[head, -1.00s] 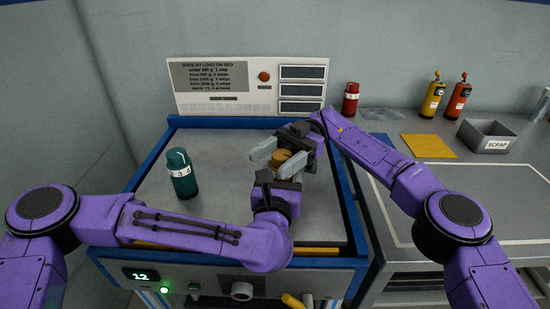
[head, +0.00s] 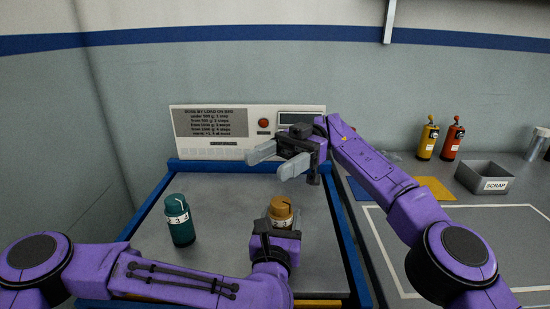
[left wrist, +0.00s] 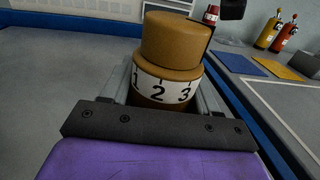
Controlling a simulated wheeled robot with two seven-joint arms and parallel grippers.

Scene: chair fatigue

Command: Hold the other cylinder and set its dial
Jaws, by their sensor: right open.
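The ochre cylinder (head: 281,211) stands on the grey bed (head: 232,200). The left wrist view shows its ochre cap (left wrist: 176,40) above a white band (left wrist: 160,92) with 1, 2 and 3, the 2 near the middle; a dark line runs down the cap's right side. My left gripper (head: 274,234) is shut on this cylinder, a finger on each side of its lower part. My right gripper (head: 268,162) is open and empty, above and behind the cylinder, pointing left. A teal cylinder (head: 181,222) with a white numbered band stands apart at left.
A panel with a dose chart (head: 211,123) and a red button (head: 263,122) stands behind the bed. On the right bench are a yellow bottle (head: 427,140), a red bottle (head: 453,141), a scrap bin (head: 485,178) and a yellow sheet (head: 434,189).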

